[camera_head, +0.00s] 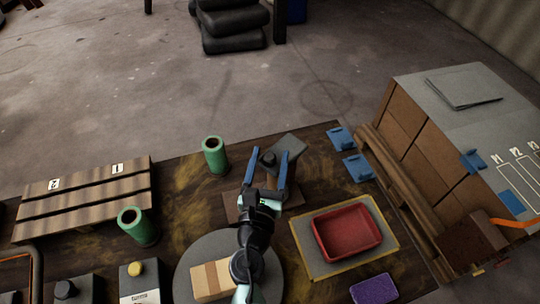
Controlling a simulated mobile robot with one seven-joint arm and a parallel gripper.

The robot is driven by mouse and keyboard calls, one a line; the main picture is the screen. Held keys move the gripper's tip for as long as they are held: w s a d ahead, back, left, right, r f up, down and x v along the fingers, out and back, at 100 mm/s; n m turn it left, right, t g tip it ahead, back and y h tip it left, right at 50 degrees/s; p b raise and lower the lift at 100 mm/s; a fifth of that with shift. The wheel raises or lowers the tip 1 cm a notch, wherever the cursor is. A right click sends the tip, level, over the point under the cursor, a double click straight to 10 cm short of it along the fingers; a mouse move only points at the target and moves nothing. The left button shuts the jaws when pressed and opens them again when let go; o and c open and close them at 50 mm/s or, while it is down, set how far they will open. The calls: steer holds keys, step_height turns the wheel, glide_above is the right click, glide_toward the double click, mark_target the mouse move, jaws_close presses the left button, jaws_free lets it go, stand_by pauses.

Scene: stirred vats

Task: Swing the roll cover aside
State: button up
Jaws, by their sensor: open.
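A small brown block-like stand with a tilted grey plate (290,144), which looks like the roll cover, sits near the far edge of the dark table. A dark round knob (268,158) shows at the left end of the plate. My gripper (268,154) has two blue fingers, open and wide apart. From this view the knob lies between the fingertips; I cannot tell whether either finger touches it. The lower part of the stand is partly hidden behind my gripper.
Green rolls (214,155) stand to the left, with a slatted wooden rack (85,197) beyond. A red tray (347,233) lies on the right, near blue clips (357,168) and a large brown cabinet (425,130). A grey round plate (205,246) holding a wooden block (212,281) lies under my arm.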

steer(key=shift+w, duration=0.2)
jaws_close()
stand_by(0.3)
stand_by(1.1)
